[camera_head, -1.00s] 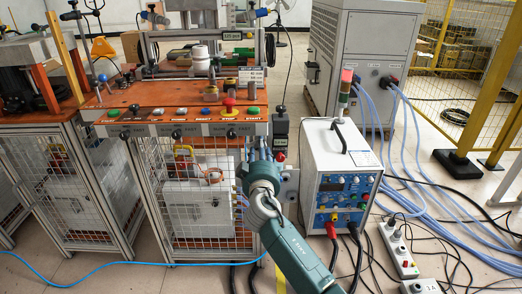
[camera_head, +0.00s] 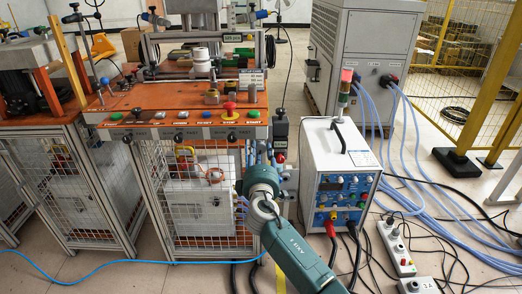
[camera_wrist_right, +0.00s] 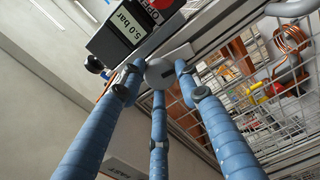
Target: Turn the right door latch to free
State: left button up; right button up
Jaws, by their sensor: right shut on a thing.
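The right door latch (camera_wrist_right: 160,73) is a grey round knob with a dark slot, on the cabinet frame beside a wire-mesh door (camera_wrist_right: 262,105). My right gripper (camera_wrist_right: 158,78) has its blue fingers closed around the latch in the right wrist view. In the head view the right gripper (camera_head: 258,158) is at the right front edge of the mesh-fronted cabinet (camera_head: 188,247), below the control panel. The arm and wrist hide the latch there, and its exact angle is hard to tell. My left gripper is not in view.
A black gauge reading 5.0 bar (camera_wrist_right: 118,32) sits close above the fingers. The orange-topped control panel (camera_head: 175,98) has several buttons. A white power unit (camera_head: 338,170) stands close to the right of my arm, with cables and a power strip (camera_head: 397,248) on the floor.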

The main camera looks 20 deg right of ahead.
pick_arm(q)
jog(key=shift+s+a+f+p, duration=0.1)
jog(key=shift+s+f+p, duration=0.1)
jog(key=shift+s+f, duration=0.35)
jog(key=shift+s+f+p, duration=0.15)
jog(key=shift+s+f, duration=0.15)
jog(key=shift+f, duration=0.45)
pick_arm(e)
jog(key=shift+a+r+n, duration=0.1)
jog(key=shift+a+n, duration=0.1)
jog(key=shift+n, duration=0.45)
jog(key=shift+a+n, duration=0.15)
jog(key=shift+n, duration=0.5)
jog(key=o, duration=0.8)
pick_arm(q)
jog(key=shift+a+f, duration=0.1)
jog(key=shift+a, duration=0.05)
pick_arm(e)
jog(key=o, duration=0.3)
jog(key=shift+w+a, duration=0.1)
jog(key=shift+a, duration=0.05)
jog(key=v, duration=1.2)
